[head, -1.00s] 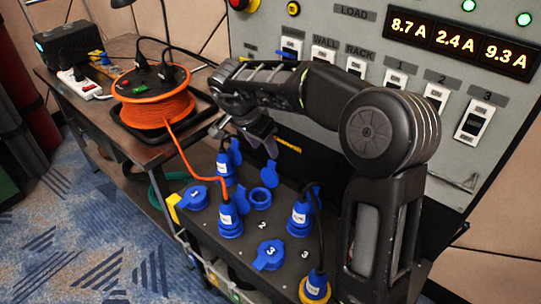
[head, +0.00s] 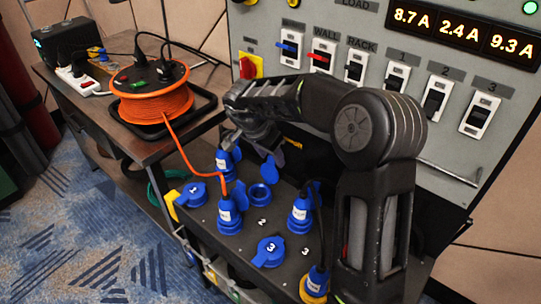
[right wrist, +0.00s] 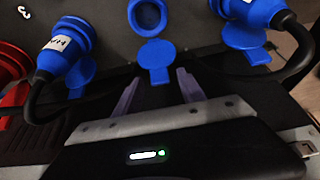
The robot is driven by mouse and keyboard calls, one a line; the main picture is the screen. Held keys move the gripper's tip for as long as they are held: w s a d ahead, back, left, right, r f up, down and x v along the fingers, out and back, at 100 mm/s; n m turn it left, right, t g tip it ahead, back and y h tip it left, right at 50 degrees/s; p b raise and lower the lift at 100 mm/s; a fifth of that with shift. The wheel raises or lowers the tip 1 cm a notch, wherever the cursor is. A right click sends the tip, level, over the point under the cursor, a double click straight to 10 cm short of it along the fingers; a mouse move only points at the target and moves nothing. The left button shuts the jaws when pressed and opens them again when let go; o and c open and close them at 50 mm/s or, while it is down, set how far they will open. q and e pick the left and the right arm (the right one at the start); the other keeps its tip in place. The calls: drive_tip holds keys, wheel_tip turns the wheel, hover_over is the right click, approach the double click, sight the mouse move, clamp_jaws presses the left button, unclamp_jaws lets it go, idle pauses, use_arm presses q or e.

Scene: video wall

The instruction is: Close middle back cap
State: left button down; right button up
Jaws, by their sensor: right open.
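The middle back socket (head: 259,193) is blue, round and open on the dark console top. Its blue cap (head: 270,169) stands open behind it. In the right wrist view, the open socket (right wrist: 147,18) is at the top, with its cap (right wrist: 157,62) hinged below it. My right gripper (right wrist: 157,92) is open, with one pale purple finger on each side of the cap's lower end. Nothing is held, and contact with the cap cannot be told. In the head view, the gripper (head: 264,148) is behind the cap, partly hidden by its own wrist. My left gripper is out of view.
Blue plugs (head: 229,215) (head: 300,213) with cables flank the socket. Closed front caps 1 (head: 193,192) and 3 (head: 270,251) lie nearby. An orange cable reel (head: 150,95) stands on the left table. The switch panel (head: 420,125) rises behind.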

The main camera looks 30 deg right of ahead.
drive_tip(key=shift+c, duration=0.5)
clamp_jaws()
idle(0.8)
